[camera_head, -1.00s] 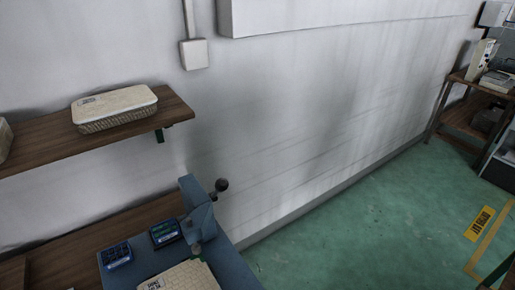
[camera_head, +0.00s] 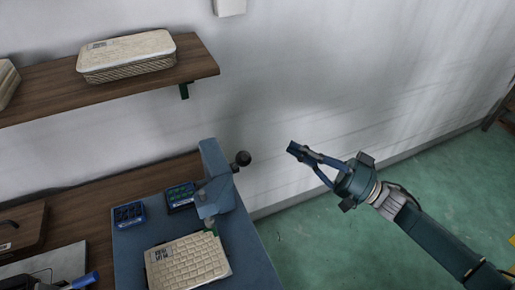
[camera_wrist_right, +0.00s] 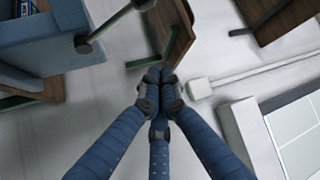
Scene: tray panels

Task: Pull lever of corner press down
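The corner press is a blue machine (camera_head: 214,178) on a blue base at the right end of the wooden bench. Its lever has a dark ball knob (camera_head: 242,158) and sticks out to the right, raised. A tray panel (camera_head: 187,262) lies on the base in front of the press. My right gripper (camera_head: 296,148) is right of the knob, apart from it, with its fingertips together and nothing visible between them. In the right wrist view the closed fingers (camera_wrist_right: 157,90) meet near the middle, and the lever rod (camera_wrist_right: 113,23) crosses above and left of them.
A wooden shelf (camera_head: 49,92) above the bench bears a woven tray (camera_head: 126,56). Green floor (camera_head: 330,235) is open to the right.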

